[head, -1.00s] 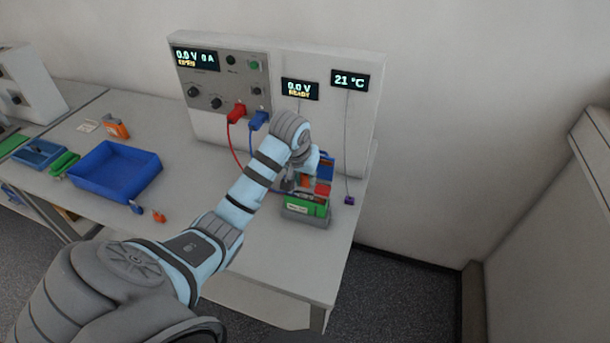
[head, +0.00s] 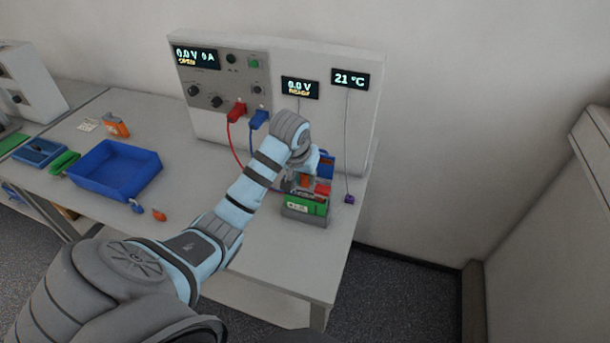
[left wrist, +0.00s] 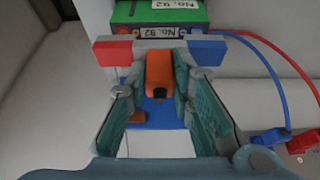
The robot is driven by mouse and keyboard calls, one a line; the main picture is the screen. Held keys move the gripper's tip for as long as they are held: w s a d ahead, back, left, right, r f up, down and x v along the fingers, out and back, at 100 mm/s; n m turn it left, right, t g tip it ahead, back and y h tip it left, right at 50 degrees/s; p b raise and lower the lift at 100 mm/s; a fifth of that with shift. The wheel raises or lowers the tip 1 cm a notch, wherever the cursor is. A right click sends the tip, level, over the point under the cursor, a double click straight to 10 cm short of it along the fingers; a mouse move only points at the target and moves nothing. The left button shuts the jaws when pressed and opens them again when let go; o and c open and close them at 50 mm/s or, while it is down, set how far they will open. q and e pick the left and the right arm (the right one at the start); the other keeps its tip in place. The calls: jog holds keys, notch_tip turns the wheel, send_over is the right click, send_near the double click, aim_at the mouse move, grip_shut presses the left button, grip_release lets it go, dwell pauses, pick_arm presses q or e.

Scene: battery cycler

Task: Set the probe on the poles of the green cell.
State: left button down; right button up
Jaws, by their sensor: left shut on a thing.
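The green cell (head: 305,205), labelled No. 92, sits in a grey cradle at the bench's front right; its green body (left wrist: 190,14) tops the left wrist view. A red block (left wrist: 112,52) and a blue block (left wrist: 207,50) stand at its near end. My left gripper (head: 292,183) is close behind the cell, pointing down. It is shut on an orange probe (left wrist: 158,75), which shows between the fingers in the left wrist view. The probe's far end appears near the cell's labelled end; I cannot tell whether it touches the poles. My right gripper is not in view.
The cycler panel (head: 222,92) stands behind, with red (head: 237,111) and blue (head: 259,119) plugs and leads. The small meter (head: 300,89) reads 0.0 V. A blue tray (head: 115,171) is left.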

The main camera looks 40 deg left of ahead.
pick_arm(q)
jog(key=shift+f, duration=0.55)
jog(key=shift+r, duration=0.1)
dwell(0.7)
jog(key=shift+r, duration=3.5)
